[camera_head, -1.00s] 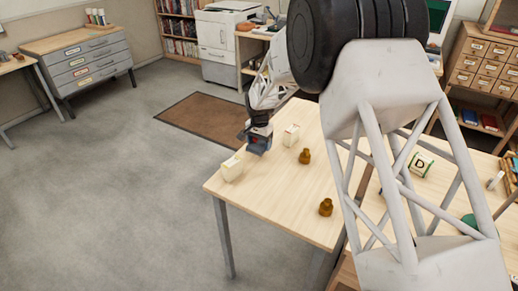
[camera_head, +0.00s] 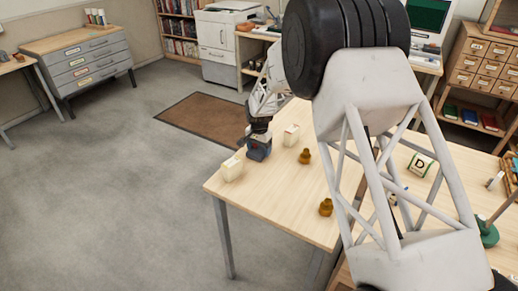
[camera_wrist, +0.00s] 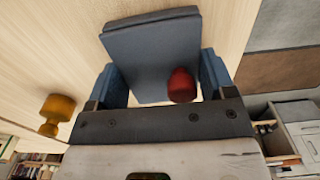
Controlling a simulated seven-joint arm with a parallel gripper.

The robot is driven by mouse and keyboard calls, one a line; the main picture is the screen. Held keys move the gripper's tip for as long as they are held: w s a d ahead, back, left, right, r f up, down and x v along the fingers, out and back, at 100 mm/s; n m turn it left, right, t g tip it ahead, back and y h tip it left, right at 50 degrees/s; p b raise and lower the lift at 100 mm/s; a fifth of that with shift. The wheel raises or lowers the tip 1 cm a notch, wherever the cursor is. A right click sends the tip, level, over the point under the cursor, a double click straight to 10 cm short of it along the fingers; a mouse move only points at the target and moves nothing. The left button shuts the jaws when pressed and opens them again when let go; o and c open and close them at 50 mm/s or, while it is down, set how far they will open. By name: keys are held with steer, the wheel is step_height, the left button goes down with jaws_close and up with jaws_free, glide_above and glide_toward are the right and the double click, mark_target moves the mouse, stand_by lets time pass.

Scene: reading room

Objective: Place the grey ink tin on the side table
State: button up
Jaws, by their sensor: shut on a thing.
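A blue-grey box-shaped tin with a red cap, which I take for the grey ink tin (camera_wrist: 150,50), sits between the blue fingers of my gripper (camera_wrist: 168,85) in the wrist view. The fingers are shut on its sides. In the head view the tin (camera_head: 258,153) is below my gripper (camera_head: 259,143), at the far left part of a pale wooden table (camera_head: 270,195). I cannot tell whether its base touches the tabletop. Which table is the side table is not labelled.
Two cream blocks flank the tin, one nearer at left (camera_head: 231,170) and one farther at right (camera_head: 291,134). The table's front left is bare.

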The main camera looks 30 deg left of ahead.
mark_target(259, 149)
steer(key=shift+f, duration=0.15)
steer(key=o, duration=1.2)
step_height(259, 149, up, 12)
stand_by(1.1)
